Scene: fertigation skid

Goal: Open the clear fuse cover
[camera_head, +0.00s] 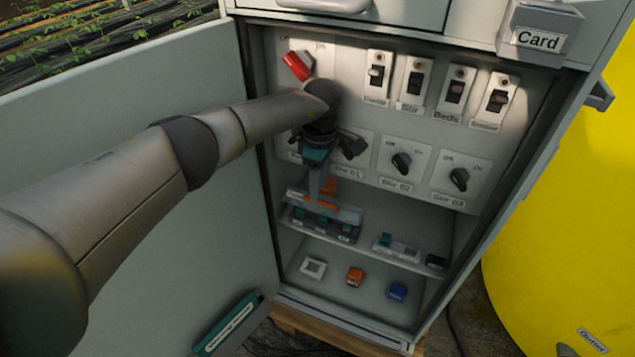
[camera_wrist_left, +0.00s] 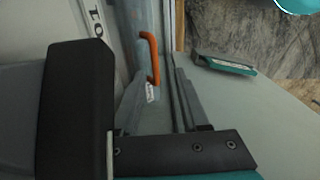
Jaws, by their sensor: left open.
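The clear fuse cover (camera_head: 345,212) is a bluish see-through panel over a row of fuses on the upper shelf of the open cabinet. It appears down, and its orange handle (camera_head: 329,187) shows beside my gripper. My left gripper (camera_head: 316,187) reaches down into the cabinet at the cover and partly hides it. In the left wrist view, its open fingers (camera_wrist_left: 158,85) are on either side of the lower end of the orange handle (camera_wrist_left: 150,55). I cannot tell whether they touch it. The bluish cover (camera_wrist_left: 140,25) lies behind the handle. My right gripper is out of view.
The cabinet door (camera_head: 150,85) stands open at left, with a teal labelled holder (camera_head: 228,322) on it. Rotary knobs (camera_head: 401,163) and breakers (camera_head: 416,82) line the panel above. A yellow tank (camera_head: 570,220) stands at right.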

